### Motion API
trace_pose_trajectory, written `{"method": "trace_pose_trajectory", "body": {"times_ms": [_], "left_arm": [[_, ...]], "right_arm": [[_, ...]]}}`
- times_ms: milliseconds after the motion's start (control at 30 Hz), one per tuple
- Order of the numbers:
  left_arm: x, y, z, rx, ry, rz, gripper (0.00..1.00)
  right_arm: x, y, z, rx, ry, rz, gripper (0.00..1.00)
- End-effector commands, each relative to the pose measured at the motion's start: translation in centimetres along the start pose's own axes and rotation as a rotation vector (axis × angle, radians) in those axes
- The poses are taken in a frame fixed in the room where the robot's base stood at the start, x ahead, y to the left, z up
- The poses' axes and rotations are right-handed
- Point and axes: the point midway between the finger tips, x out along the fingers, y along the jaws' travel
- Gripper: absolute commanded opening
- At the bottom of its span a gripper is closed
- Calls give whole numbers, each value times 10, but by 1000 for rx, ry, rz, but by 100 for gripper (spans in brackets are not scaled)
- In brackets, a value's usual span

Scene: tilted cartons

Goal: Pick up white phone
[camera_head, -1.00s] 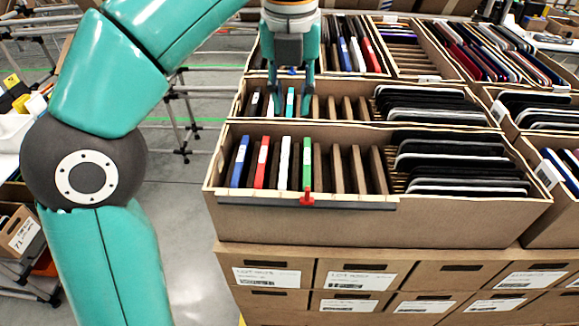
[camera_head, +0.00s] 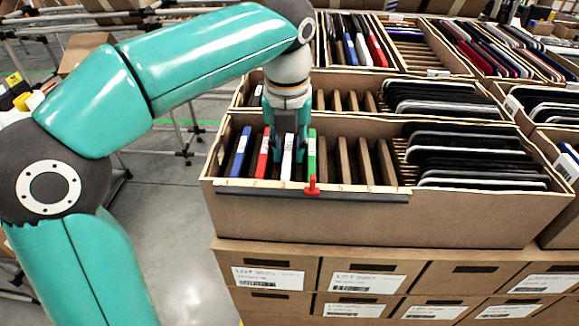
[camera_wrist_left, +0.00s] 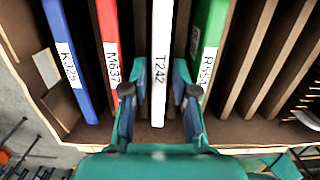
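The white phone (camera_head: 287,160) stands upright in a slot of the front carton (camera_head: 400,215), between a red phone (camera_head: 263,155) and a green phone (camera_head: 311,158). In the left wrist view the white phone (camera_wrist_left: 161,40) carries the label T242. My left gripper (camera_head: 288,148) reaches down into the carton from above. Its fingers (camera_wrist_left: 157,92) are open, one on each side of the white phone, with visible gaps between them and it. The right finger is close to the green phone, the left one close to the red phone. My right gripper is not in view.
A blue phone (camera_head: 240,152) stands left of the red one. Empty brown dividers (camera_head: 363,165) and a stack of dark phones (camera_head: 470,155) fill the carton's right part. A red clip (camera_head: 311,186) sits on the front rim. More filled cartons stand behind and right.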

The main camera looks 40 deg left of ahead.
Motion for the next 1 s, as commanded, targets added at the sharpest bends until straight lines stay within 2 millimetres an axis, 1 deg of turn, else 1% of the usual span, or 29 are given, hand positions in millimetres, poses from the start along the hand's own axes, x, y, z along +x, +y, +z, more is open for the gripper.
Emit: {"method": "trace_pose_trajectory", "body": {"times_ms": [33,100,300,333,400,500,833,1000], "left_arm": [[5,1,0,-1,1,1,28],[8,0,0,-1,0,0,28],[8,0,0,-1,-1,-1,28],[8,0,0,-1,-1,-1,26],[8,0,0,-1,-1,-1,15],[8,0,0,-1,-1,-1,0],[7,0,0,-1,-2,-1,0],[1,0,1,-1,-2,-2,0]], "right_arm": [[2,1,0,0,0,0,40],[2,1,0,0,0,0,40],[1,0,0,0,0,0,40],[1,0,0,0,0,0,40],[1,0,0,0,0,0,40],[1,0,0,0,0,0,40],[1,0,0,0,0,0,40],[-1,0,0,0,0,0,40]]}}
